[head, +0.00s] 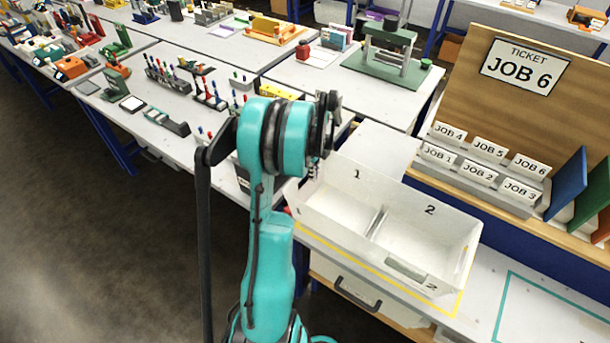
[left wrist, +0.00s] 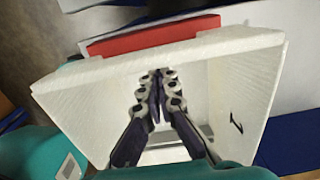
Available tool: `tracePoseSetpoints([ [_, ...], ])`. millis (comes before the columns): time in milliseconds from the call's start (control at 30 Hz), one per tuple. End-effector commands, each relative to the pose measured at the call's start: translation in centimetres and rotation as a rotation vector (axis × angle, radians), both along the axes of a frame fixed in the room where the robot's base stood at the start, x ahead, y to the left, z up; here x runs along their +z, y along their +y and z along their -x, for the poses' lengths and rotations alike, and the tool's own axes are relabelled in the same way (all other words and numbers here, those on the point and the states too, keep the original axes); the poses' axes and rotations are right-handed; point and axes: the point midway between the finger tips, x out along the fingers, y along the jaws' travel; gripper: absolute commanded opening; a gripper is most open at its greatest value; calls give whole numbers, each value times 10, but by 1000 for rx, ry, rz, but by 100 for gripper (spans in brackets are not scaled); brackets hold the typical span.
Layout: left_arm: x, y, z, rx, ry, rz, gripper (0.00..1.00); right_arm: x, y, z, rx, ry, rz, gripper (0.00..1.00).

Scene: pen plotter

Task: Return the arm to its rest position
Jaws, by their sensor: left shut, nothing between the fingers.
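My left arm (head: 266,220) rises in teal from the bottom of the head view and bends over at the top. Its left gripper (head: 313,172) is mostly hidden behind the wrist, at the left end of a white two-compartment bin (head: 455,265). In the left wrist view the gripper's fingers (left wrist: 160,80) are together and empty. They point toward the bin's compartment 1, whose wall (left wrist: 240,95) bears a mark. I cannot tell whether the fingertips are below the rim. My right gripper is in neither view.
The bin stands on a bench with a yellow outline (head: 375,272). Behind it are a job ticket board (head: 460,75) and a card rack (head: 480,185). Benches with tools (head: 160,120) and a green press (head: 388,55) lie farther back. Floor (head: 90,250) is clear at left.

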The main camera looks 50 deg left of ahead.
Motion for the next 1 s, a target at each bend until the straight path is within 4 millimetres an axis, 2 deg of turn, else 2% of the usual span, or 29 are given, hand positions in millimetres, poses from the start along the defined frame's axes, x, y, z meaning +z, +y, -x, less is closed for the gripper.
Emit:
tracePoseSetpoints([
  [67,6,-3,-2,-1,0,0,0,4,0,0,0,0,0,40],
  [367,8,-6,-4,5,-2,-1,0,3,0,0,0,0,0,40],
  [467,18,-19,-7,40,-17,-11,0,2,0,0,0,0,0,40],
  [567,40,-49,-13,130,-57,-33,0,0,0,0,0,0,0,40],
  [767,92,-134,-12,409,-200,-49,0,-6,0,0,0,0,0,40],
  [900,116,-192,3,611,-307,-9,0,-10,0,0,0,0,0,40],
  [1000,127,-230,18,754,-379,46,0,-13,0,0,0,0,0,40],
])
